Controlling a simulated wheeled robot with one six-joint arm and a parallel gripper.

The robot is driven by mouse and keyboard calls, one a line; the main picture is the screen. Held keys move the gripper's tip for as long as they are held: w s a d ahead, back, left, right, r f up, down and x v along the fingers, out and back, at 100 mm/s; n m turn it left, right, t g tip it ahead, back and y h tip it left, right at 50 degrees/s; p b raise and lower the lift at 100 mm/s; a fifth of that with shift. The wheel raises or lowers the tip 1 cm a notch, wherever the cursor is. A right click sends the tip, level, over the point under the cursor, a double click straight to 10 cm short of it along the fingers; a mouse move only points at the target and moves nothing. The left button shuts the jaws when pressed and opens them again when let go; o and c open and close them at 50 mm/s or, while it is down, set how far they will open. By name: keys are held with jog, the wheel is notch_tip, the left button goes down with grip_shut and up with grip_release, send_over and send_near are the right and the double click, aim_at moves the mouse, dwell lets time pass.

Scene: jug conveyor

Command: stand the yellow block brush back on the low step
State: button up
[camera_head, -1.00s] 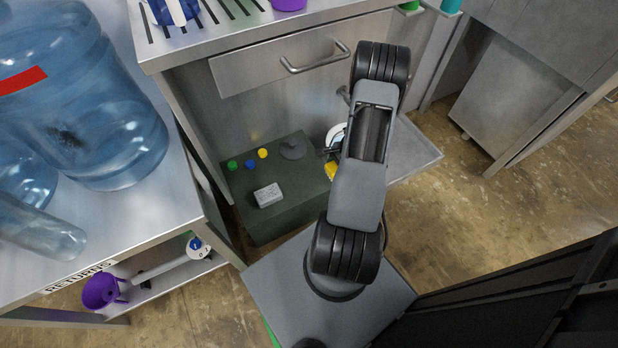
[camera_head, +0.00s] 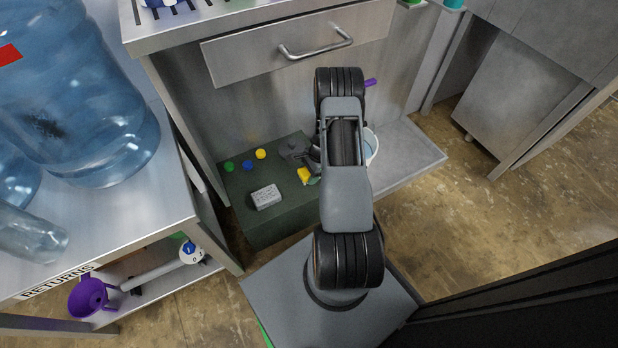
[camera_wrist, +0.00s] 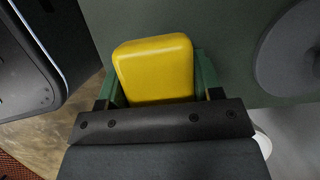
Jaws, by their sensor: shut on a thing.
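The yellow block brush (camera_head: 304,175) is held in my gripper (camera_head: 311,172), over the right part of a low dark green step (camera_head: 283,218). In the wrist view the brush (camera_wrist: 155,70) is a rounded yellow block between the two green fingers of my gripper (camera_wrist: 158,84), which is shut on it. The dark green surface shows behind it. Its underside is hidden, and I cannot tell whether it touches the step. My arm hides part of the step's right side in the head view.
On the step are a light grey block (camera_head: 266,196), a grey round thing (camera_head: 294,148), and green, blue and yellow caps (camera_head: 249,165). A white bucket (camera_head: 371,146) stands on a grey low platform (camera_head: 415,158) to the right. A drawer cabinet (camera_head: 270,100) rises behind.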

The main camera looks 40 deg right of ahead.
jog(key=shift+f, duration=0.95)
jog(key=shift+f+b, duration=0.2)
jog(key=shift+b, duration=0.2)
jog(key=o, duration=1)
jog(key=p+v, duration=0.5)
jog(key=v, duration=0.7)
jog(key=shift+r, duration=0.25)
